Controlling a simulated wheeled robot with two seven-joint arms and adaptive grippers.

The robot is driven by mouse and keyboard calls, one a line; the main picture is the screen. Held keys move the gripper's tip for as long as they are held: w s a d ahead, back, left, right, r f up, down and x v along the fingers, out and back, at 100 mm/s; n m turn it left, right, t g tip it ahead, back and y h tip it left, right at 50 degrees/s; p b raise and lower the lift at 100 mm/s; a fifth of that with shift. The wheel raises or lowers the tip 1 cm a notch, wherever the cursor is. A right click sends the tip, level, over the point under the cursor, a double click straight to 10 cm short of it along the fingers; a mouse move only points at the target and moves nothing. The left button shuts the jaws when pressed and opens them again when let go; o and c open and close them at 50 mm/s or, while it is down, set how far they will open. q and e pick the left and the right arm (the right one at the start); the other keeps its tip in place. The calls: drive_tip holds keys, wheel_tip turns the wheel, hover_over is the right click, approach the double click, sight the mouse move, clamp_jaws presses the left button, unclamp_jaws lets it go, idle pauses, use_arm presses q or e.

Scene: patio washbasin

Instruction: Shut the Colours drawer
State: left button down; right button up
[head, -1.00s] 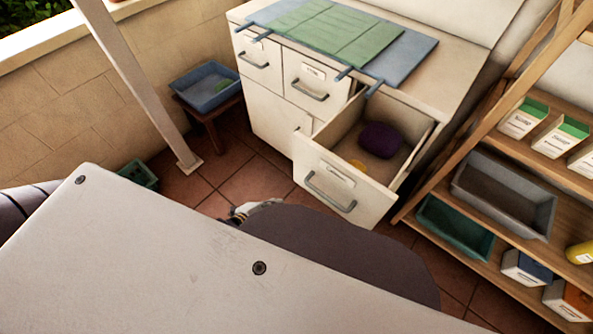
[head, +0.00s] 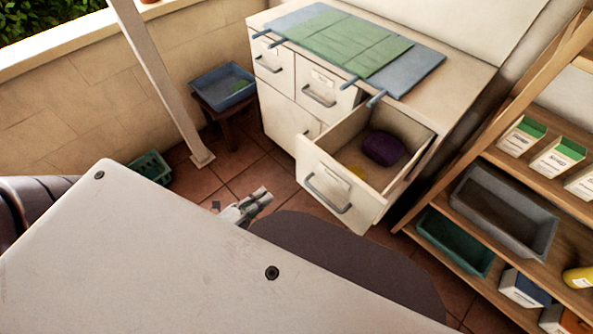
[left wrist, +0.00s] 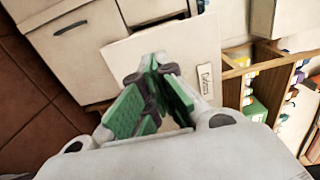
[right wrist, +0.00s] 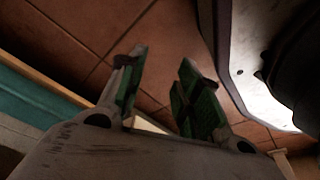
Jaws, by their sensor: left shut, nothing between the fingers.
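The Colours drawer (head: 335,185) stands pulled out at the right end of the white cabinet, with a bar handle on its front and a purple item and a yellow item inside. In the left wrist view its pale front (left wrist: 125,50) carries a label reading Colours. My left gripper (head: 262,196) is shut and empty in front of and left of the drawer front, seemingly apart from it. It also shows in the left wrist view (left wrist: 154,65), over the front. My right gripper (right wrist: 162,65) is open and empty above the floor tiles, and is not seen in the head view.
A wooden shelf (head: 480,150) with trays and cartons stands close to the drawer's right. A blue tray (head: 222,86) on a stool and a green basket (head: 150,166) are at left. Green and blue mats (head: 345,40) lie on the cabinet top. Tiled floor is bare between.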

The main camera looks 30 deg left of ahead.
sight(301, 165)
use_arm(q)
drive_tip(key=shift+w, duration=0.15)
idle(0.3)
